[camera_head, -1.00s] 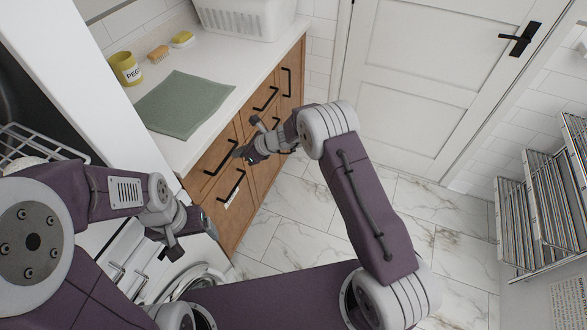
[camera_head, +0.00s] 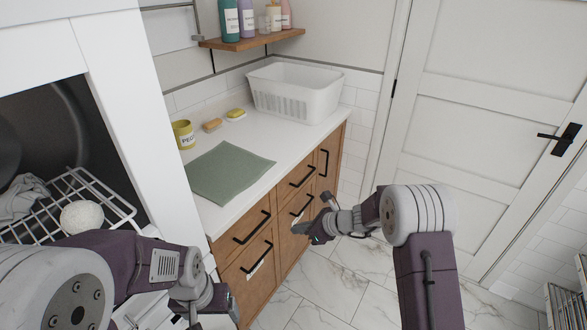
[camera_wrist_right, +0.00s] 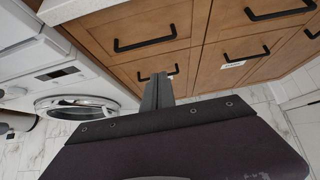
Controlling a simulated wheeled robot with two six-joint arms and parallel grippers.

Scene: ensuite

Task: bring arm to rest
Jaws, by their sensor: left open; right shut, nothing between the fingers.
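My right arm reaches in from the lower right in the head view. Its gripper (camera_head: 303,229) is in front of the wooden drawers, with nothing held. My left arm is at the lower left in the head view. Its gripper (camera_head: 205,312) is partly cut off by the bottom edge, low beside the cabinet, and looks empty and open.
Wooden drawers (camera_head: 250,285) with black handles carry a white counter with a green cloth (camera_head: 232,172), yellow pot (camera_head: 183,135) and white basket (camera_head: 297,92). A wire rack (camera_head: 50,215) with a white ball (camera_head: 82,218) is left. A round-door washer (camera_wrist_right: 80,106) stands nearby. Marble floor is open near the door (camera_head: 480,130).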

